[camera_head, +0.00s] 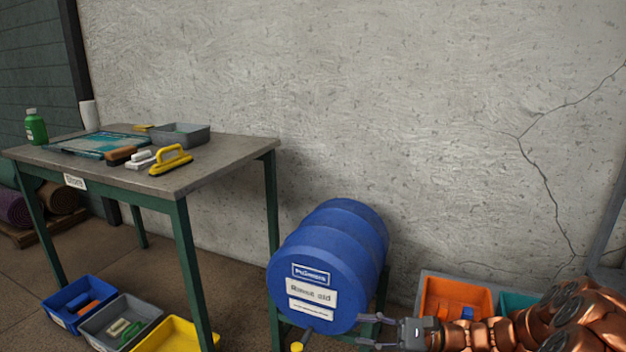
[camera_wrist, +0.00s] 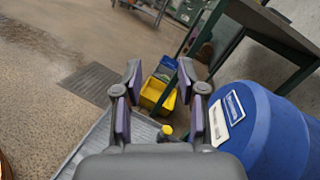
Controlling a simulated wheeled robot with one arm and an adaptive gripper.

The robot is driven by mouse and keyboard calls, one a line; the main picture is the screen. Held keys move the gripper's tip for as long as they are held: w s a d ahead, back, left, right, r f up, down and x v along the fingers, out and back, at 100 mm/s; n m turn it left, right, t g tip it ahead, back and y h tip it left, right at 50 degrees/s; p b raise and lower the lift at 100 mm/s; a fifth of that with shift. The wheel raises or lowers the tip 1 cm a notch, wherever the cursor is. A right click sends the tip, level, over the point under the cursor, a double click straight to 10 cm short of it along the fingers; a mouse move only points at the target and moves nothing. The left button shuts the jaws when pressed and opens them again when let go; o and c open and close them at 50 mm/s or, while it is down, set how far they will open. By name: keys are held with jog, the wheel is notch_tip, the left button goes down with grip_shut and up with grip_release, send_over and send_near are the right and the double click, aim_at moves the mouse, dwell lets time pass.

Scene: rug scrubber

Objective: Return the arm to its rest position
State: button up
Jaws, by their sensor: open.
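My arm, copper-coloured, reaches in from the lower right corner of the head view. My gripper (camera_head: 368,331) is at its end, just right of the lower front of a blue barrel (camera_head: 325,262). The fingers are apart and nothing shows between them. In the wrist view my gripper (camera_wrist: 160,72) also has its two fingers spread and empty, with the blue barrel (camera_wrist: 265,130) to the right. I cannot tell whether the gripper touches the barrel. A small yellow knob (camera_head: 297,347) shows below the barrel front, and also in the wrist view (camera_wrist: 167,130).
A green-legged table (camera_head: 225,160) at left holds a yellow-handled brush (camera_head: 170,160), a grey tray (camera_head: 180,135) and a green bottle (camera_head: 36,127). Blue (camera_head: 80,304), grey (camera_head: 120,322) and yellow (camera_head: 175,335) bins stand below. An orange bin (camera_head: 456,298) is beside my arm.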

jog(key=s+a+r+n+g+h+p, duration=0.45)
jog(key=s+r+p, duration=0.25)
jog(key=s+r, duration=0.3)
jog(key=s+a+r+n+g+h+p, duration=0.35)
jog(key=s+r+n+p, duration=0.2)
jog(key=s+r, duration=0.4)
jog(key=s+d+r+n+t+h+p, duration=0.3)
jog(key=s+d+r+n+h+p, duration=0.1)
jog(key=s+d+r+h+p, duration=0.6)
jog(key=s+d+r+p, duration=0.3)
jog(key=d+r+p, duration=0.1)
jog(key=r+p, duration=0.1)
jog(key=shift+s+d+r+t+h+p, duration=0.2)
jog(key=shift+s+t+h+p, duration=0.15)
jog(key=shift+p, duration=0.3)
jog(key=shift+a, duration=0.1)
